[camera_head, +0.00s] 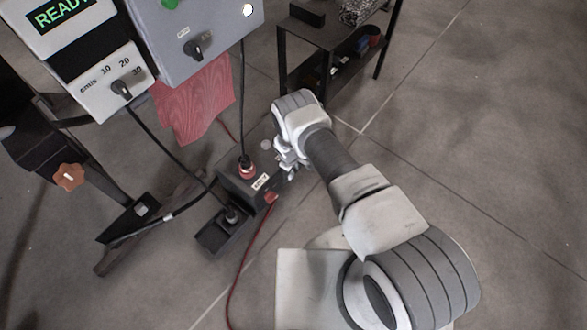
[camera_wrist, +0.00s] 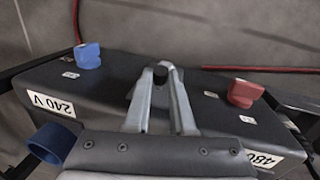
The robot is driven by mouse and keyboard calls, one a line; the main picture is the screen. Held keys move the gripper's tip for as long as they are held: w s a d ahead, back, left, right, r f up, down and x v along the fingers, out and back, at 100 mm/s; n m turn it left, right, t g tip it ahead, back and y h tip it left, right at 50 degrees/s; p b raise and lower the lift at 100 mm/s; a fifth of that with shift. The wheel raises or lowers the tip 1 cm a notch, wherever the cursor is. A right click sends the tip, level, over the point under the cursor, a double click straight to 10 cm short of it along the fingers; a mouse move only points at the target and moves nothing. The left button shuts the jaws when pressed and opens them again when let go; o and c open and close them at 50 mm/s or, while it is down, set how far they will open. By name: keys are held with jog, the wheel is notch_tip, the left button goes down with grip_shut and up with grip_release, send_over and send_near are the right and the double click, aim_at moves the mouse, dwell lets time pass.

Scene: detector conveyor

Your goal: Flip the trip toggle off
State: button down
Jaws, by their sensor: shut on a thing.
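A dark power box (camera_head: 235,180) stands low near the floor, and my gripper (camera_head: 287,160) reaches its far right side. In the wrist view, the box's dark top (camera_wrist: 105,85) fills the middle. My gripper (camera_wrist: 160,78) is shut there on a small dark toggle (camera_wrist: 160,70), whose rounded tip shows between the fingertips. The fingers hide most of its base, and its on or off position cannot be read. In the head view the toggle is hidden behind my gripper.
A blue plug (camera_wrist: 88,55) and a red plug (camera_wrist: 245,92) flank the toggle. A blue ring-like part (camera_wrist: 50,143) is near the fingers. A READY panel (camera_head: 60,15), grey control box (camera_head: 200,35), red cloth (camera_head: 197,100) and black shelf (camera_head: 330,45) stand around. Cables cross the floor.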

jog(key=shift+s+d, duration=0.1)
jog(key=shift+s+d+f+t+y+p, duration=0.1)
jog(key=shift+d+t+y+p, duration=0.05)
jog(key=shift+t+y+p, duration=0.3)
jog(key=shift+s+d+f+m+t+y+b, duration=0.15)
jog(key=shift+f+t+y, duration=0.15)
jog(key=shift+t+y, duration=0.4)
jog(key=shift+d+f+m+t+y+b, duration=0.15)
jog(key=shift+f+t+y, duration=0.2)
jog(key=shift+t+y, duration=0.35)
jog(key=shift+s+f+t+y+b, duration=0.15)
jog(key=shift+f+t+y, duration=0.25)
jog(key=shift+y, duration=0.45)
jog(key=shift+w+r, duration=0.1)
jog(key=c, duration=0.8)
grip_release()
jog(key=shift+o, duration=0.2)
jog(key=shift+r, duration=0.15)
